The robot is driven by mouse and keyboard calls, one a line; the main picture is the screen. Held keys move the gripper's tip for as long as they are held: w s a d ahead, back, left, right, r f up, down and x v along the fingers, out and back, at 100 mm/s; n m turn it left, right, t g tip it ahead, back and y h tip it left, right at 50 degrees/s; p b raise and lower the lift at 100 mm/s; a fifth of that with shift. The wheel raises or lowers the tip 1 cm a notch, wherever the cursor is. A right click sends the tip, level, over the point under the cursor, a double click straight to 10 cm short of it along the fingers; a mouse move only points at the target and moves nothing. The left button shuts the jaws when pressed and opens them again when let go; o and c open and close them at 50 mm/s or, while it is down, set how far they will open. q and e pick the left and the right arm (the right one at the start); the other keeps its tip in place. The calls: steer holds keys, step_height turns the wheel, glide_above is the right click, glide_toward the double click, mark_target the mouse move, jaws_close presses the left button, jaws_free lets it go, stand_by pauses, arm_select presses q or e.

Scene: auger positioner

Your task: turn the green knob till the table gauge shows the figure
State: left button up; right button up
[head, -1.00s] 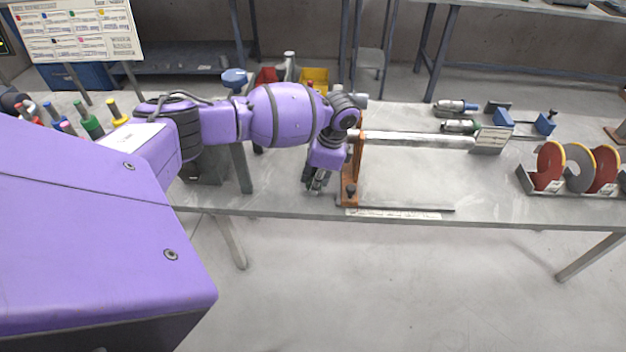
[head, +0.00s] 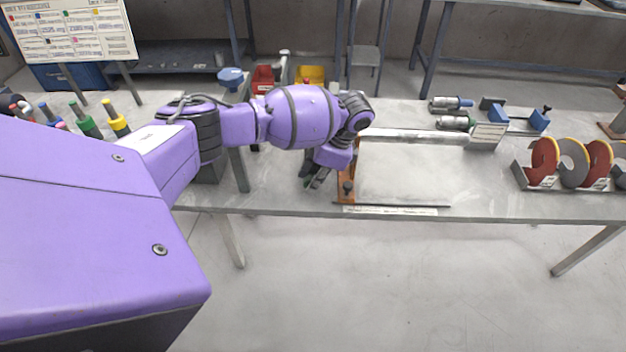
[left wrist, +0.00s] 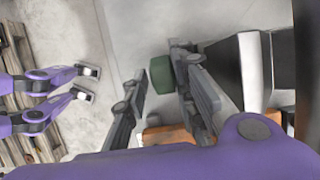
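The green knob (left wrist: 161,75) shows in the left wrist view between the two fingers of my left gripper (left wrist: 157,62). A small gap shows on the knob's left side, and its right side is close to or against the other finger. The gripper looks open around it. In the head view my left gripper (head: 316,178) is low at the table's front, just left of an upright orange frame (head: 347,172); the knob is not clear there. I cannot make out a readable gauge figure. My right gripper is not in view.
A labelled strip (head: 390,210) lies along the front edge. Discs in a rack (head: 570,185) stand at the right. Colored-handled tools are at the left.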

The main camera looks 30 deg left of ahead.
arm_select(q)
steer(key=v, duration=1.1)
steer(key=shift+d+r, duration=0.15)
steer(key=shift+r, duration=0.1)
